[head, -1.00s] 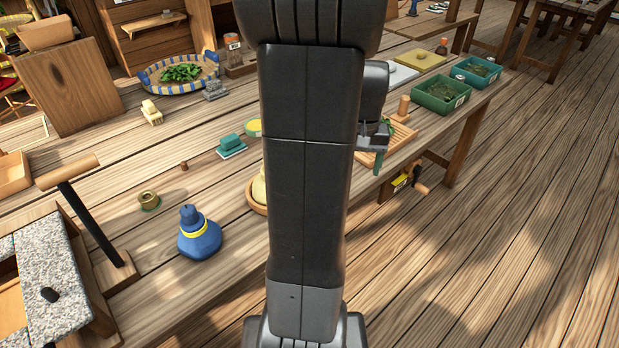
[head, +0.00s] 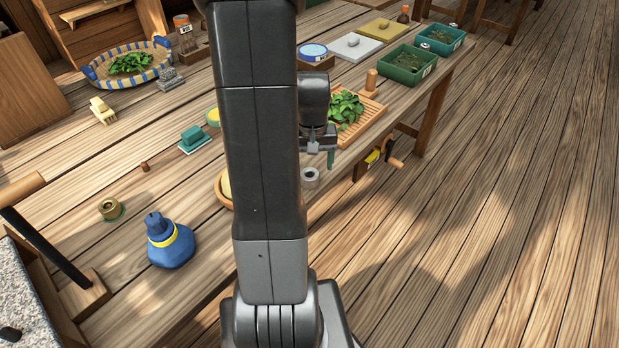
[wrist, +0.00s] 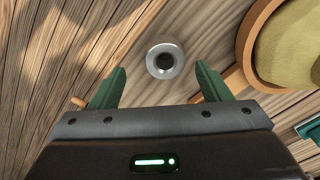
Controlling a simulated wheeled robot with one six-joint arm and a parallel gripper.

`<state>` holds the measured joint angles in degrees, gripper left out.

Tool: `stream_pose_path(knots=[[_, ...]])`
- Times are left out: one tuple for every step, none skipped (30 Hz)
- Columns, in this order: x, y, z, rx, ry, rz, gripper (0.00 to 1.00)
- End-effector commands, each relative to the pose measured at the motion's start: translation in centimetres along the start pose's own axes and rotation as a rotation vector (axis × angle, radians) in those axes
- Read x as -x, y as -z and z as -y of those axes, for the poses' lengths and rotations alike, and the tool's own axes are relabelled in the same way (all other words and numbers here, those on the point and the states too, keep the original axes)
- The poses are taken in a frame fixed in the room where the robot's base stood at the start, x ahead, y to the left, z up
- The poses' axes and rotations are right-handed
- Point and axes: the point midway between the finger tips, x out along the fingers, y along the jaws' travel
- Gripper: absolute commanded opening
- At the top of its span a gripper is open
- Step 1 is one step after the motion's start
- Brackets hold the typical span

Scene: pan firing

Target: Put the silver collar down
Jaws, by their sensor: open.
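The silver collar (wrist: 165,61) is a small grey ring with a dark round hole. In the wrist view it lies on the wooden table just beyond my gripper (wrist: 160,82), roughly centred between the two green fingers. The fingers are spread apart and neither touches it. In the head view the collar (head: 310,178) sits near the table's front edge, right of my arm. My gripper (head: 330,158) shows just above and right of it, with one green finger visible; the other is hidden.
A wooden bowl with a yellowish filling (wrist: 290,50) stands close by the collar. A slatted tray (head: 368,112) with green leaves lies behind my gripper. The table's front edge is near.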

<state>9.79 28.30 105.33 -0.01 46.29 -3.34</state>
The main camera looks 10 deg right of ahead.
Motion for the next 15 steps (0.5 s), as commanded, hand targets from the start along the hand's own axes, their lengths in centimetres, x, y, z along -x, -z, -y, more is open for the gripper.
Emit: stream_pose_path(knots=[[-0.7,-0.1,0.2,0.001,0.000,0.007,0.71],[-1.2,-0.1,0.3,0.001,0.000,0.006,0.71],[-1.7,-0.1,0.5,0.002,0.000,0.007,0.71],[-2.2,-0.1,0.6,0.002,0.000,0.006,0.71],[-2.6,-0.1,0.7,0.002,0.000,0.006,0.71],[-3.2,-0.1,0.7,0.001,0.000,0.005,0.71],[-3.5,-0.1,0.6,0.001,0.000,0.006,0.71],[-3.8,-0.1,0.6,0.001,0.000,0.006,0.71],[-4.1,-0.1,0.6,0.001,0.000,0.004,0.71],[-4.3,-0.1,0.6,0.001,0.000,0.004,0.71],[-4.5,-0.1,0.6,0.001,0.000,0.004,0.71],[-4.6,-0.1,0.6,0.001,0.000,0.003,0.71],[-4.6,-0.1,0.6,0.001,0.000,0.003,0.71],[-4.7,-0.1,0.6,0.001,0.000,0.003,0.71],[-4.6,-0.1,0.6,0.000,0.000,0.002,0.71]])
